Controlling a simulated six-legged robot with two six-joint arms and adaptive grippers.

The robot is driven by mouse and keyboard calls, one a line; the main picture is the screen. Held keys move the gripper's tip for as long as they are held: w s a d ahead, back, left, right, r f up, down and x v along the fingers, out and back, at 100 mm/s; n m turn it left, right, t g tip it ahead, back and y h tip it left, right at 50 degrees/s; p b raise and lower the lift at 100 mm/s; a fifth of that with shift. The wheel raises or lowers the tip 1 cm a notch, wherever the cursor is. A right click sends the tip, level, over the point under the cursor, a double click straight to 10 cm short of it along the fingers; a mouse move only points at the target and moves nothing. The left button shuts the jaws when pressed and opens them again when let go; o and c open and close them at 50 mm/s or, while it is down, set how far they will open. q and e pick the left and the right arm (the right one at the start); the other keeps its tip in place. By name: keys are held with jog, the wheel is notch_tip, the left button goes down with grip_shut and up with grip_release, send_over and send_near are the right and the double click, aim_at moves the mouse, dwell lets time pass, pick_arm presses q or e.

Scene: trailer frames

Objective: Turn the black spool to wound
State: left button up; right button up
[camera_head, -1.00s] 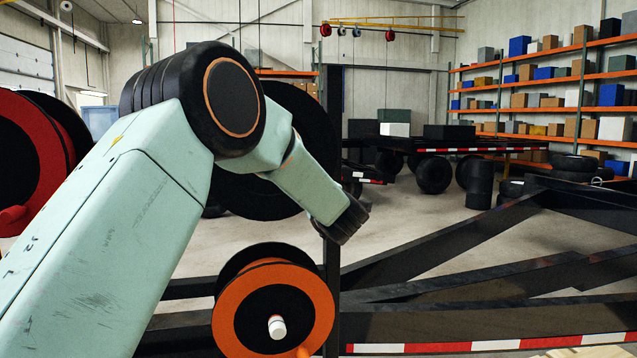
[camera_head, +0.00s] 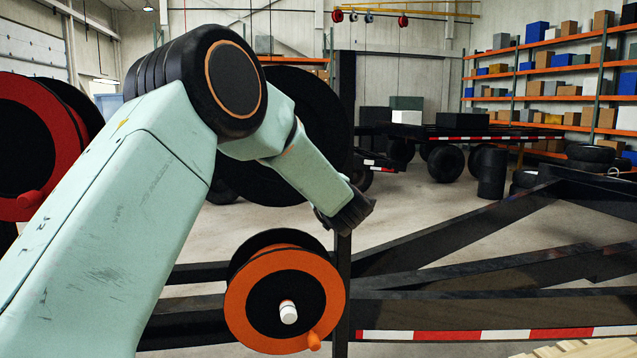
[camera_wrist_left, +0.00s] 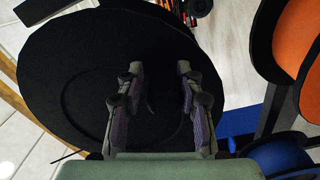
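The black spool (camera_head: 318,112) is a large dark disc behind my left arm in the head view, partly covered by it. In the left wrist view the black spool (camera_wrist_left: 62,85) fills the left and middle, with a faint ring on its face. A handle on it cannot be made out. My left gripper (camera_head: 350,212) is at the disc's lower right edge in the head view. In the left wrist view its two fingers (camera_wrist_left: 158,75) stand apart over the dark face with nothing visible between them; contact cannot be told. My right gripper is not in view.
An orange spool (camera_head: 237,302) with a white hub and orange knob sits below. A red spool (camera_head: 62,130) stands at the left. A black upright post (camera_head: 343,275) and trailer beams (camera_head: 470,310) are close to my gripper. A blue spool (camera_wrist_left: 275,158) shows at the wrist view's lower right.

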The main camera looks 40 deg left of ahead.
pick_arm(q)
jog(key=o, duration=0.3)
jog(key=shift+a+f, duration=0.15)
jog(key=shift+a, duration=0.05)
jog(key=shift+d, duration=0.15)
jog(key=shift+s+d, duration=0.2)
jog(key=shift+d, duration=0.15)
jog(key=v, duration=1.1)
jog(key=shift+s, duration=0.25)
